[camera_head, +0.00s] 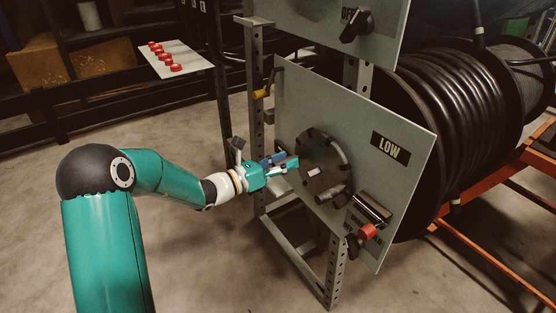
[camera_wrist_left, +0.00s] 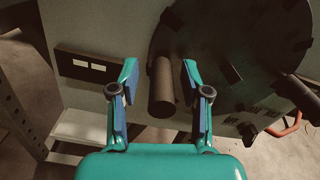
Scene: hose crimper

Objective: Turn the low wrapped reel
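The low reel (camera_head: 455,95) is wrapped in thick black hose and lies behind a grey panel (camera_head: 300,100) with a black LOW plate (camera_head: 390,147). A dark round disc (camera_head: 325,160) with small blocks around its rim is on the panel's front; it also shows in the wrist view (camera_wrist_left: 225,50). My left gripper (camera_head: 292,163) is at the disc's left side in the head view. In the left wrist view my left gripper (camera_wrist_left: 160,68) is open, with a dark cylindrical handle (camera_wrist_left: 162,85) between its fingers and gaps on both sides. My right gripper is not in view.
A red knob (camera_head: 368,231) and a dark bar (camera_head: 371,208) sit low on the panel. An OFF switch (camera_head: 356,25) is on the panel above. A perforated metal post (camera_head: 254,90) stands left of the panel. Red buttons (camera_head: 176,68) line a pale board at the back left.

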